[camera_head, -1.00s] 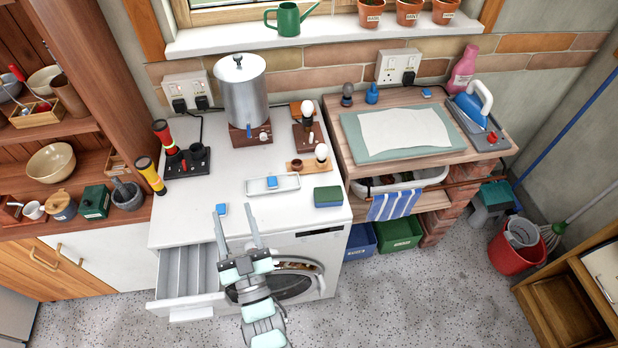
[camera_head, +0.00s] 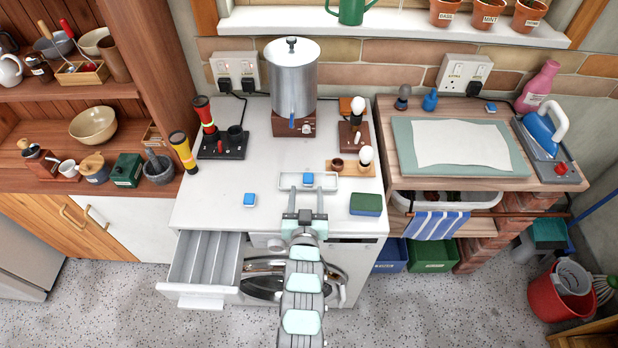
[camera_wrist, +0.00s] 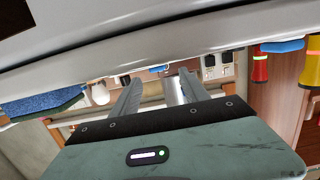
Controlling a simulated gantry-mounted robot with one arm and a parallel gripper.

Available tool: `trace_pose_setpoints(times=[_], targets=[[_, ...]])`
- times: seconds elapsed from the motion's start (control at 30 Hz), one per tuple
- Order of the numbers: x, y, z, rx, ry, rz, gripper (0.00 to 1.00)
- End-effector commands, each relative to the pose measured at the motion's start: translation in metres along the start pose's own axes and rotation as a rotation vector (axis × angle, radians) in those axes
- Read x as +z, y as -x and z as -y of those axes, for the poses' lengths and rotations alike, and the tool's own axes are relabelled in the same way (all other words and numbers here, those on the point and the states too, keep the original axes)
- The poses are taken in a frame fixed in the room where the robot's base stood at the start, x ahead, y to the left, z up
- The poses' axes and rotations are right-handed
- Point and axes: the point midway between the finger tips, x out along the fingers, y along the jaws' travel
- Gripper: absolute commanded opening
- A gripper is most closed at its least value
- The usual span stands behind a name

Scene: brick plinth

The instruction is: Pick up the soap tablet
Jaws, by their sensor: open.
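Several small blue-and-white blocks look like soap tablets, and I cannot tell them apart by kind. One block (camera_head: 308,179) sits in the shallow white tray (camera_head: 325,181) on the white worktop. A second block (camera_head: 249,199) lies bare on the worktop to the left of the tray. A third block (camera_head: 490,107) lies on the wooden shelf at the right. My gripper (camera_head: 305,198) is open and empty, just in front of the tray at the worktop's front edge. In the wrist view, my two fingers (camera_wrist: 160,88) are spread apart with nothing between them.
A green-and-blue sponge (camera_head: 365,204) lies right of the tray. Two torches (camera_head: 183,152) stand at the left. A drawer (camera_head: 205,265) hangs open below the worktop's left front.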

Motion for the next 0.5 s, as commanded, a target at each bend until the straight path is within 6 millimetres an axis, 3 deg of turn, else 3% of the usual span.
trace_pose_setpoints(times=[0.17, 0.5], targets=[[0.000, -0.009, -0.001, 0.000, 0.000, 0.003, 0.53], [-0.004, -0.050, -0.004, 0.001, 0.000, -0.002, 0.53]])
